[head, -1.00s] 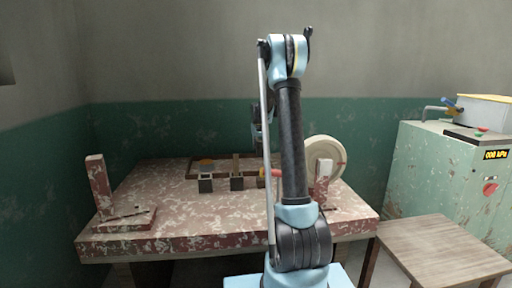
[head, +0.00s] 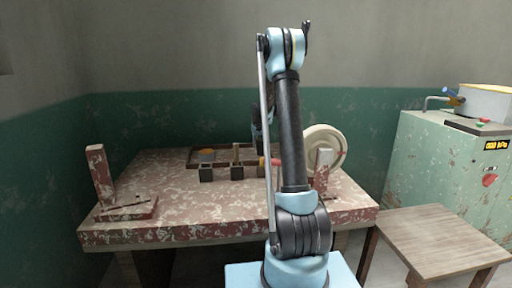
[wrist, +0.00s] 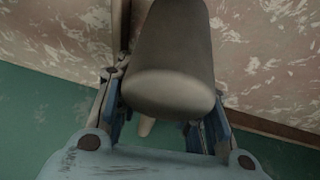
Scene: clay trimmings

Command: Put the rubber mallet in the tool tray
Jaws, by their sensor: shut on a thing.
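The rubber mallet shows large in the wrist view as a dark grey-brown rounded head (wrist: 170,62). My gripper (wrist: 160,100) is around it, with blue-sided fingers on both sides. A pale tapered piece below the head may be part of its handle. In the head view my gripper (head: 258,138) is over the back of the table, mostly hidden behind my arm, and the mallet cannot be made out. A shallow brown tray (head: 191,164), likely the tool tray, lies at the back of the table, left of my gripper. An orange item (head: 207,155) shows at it.
Two small dark blocks (head: 206,174) stand in front of the tray, one near an upright wooden piece. A pale wheel (head: 325,142) stands right of my arm. A red-and-white stand (head: 100,178) is at the table's left. A wooden stool (head: 435,240) and green machine (head: 430,160) are right.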

